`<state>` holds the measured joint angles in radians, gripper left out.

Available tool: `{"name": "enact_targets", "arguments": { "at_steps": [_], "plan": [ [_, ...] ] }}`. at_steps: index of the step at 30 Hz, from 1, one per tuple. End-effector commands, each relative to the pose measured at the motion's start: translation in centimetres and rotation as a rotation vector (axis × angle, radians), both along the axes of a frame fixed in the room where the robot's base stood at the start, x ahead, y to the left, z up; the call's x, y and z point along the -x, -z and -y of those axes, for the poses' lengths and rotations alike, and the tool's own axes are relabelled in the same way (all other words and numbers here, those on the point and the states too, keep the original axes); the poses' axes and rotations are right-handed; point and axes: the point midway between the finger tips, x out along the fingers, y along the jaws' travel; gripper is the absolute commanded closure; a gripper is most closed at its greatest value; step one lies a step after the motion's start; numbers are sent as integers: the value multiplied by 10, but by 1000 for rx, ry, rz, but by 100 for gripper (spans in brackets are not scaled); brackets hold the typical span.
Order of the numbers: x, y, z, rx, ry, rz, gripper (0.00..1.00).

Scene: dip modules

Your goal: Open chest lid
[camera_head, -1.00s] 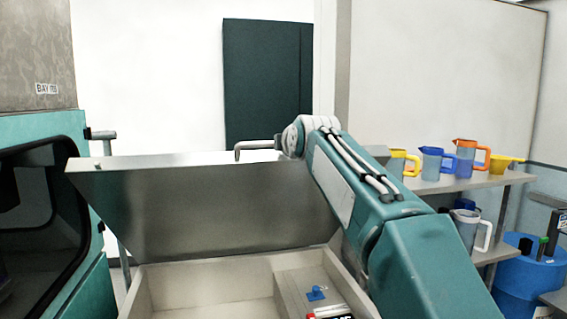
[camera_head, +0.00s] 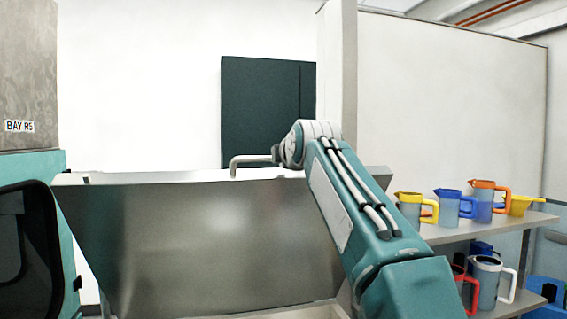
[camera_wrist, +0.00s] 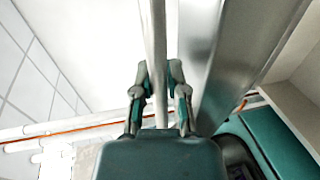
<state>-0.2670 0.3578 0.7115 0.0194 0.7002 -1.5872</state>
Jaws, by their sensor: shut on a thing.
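The chest lid (camera_head: 190,240) is a grey metal panel standing raised and tilted in the head view. A bent metal handle bar (camera_head: 250,159) shows at its top edge. My gripper (camera_wrist: 158,76) is shut on the handle bar (camera_wrist: 154,35), which runs between its two fingers in the wrist view. The lid also shows to the right of the bar in the wrist view (camera_wrist: 235,60). In the head view my arm covers the lid's right part, and the fingers are hard to make out. The chest's inside is out of the head view.
Shelves (camera_head: 505,228) on the right hold several measuring jugs (camera_head: 447,206) and a yellow funnel (camera_head: 520,205). A teal machine with a dark window (camera_head: 28,250) stands at the left. A dark panel (camera_head: 262,110) hangs on the white wall behind the lid.

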Motion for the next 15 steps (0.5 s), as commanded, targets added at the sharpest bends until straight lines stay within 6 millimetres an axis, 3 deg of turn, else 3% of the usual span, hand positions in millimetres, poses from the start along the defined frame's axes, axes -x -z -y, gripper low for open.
{"name": "enact_targets", "arguments": {
  "at_steps": [6, 7, 9, 15],
  "plan": [
    [2, -4, -1, -3, -2, 10, 100],
    [2, -4, -1, -3, -2, 10, 69],
    [2, -4, -1, -3, -1, 9, 46],
    [0, -2, 0, -2, -1, 5, 46]
  ]
}}
